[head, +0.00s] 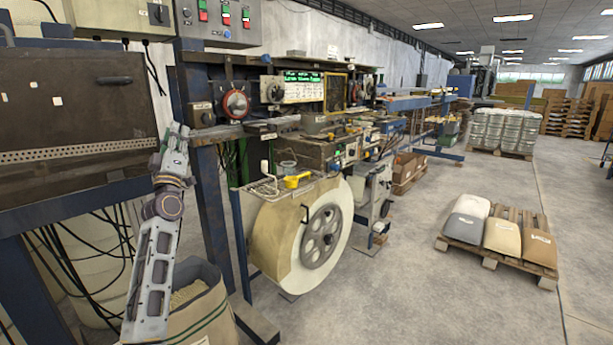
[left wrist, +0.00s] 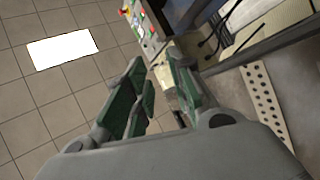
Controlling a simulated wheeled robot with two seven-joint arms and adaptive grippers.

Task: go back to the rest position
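My left gripper (head: 176,132) is raised in front of the machine line in the head view, its arm coming up from the lower left. It points upward, beside the dark panel (head: 75,110). In the left wrist view my left gripper (left wrist: 156,66) shows two green-padded fingers with a gap between them, and nothing is held. My right arm and right gripper do not show in either view.
A grey control box (head: 218,22) hangs above. A red rotary knob (head: 236,103) sits right of the gripper. A large reel (head: 318,237) stands below the machine. An open sack (head: 205,310) is near my arm. Loaded pallets (head: 500,240) stand right, with clear floor between.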

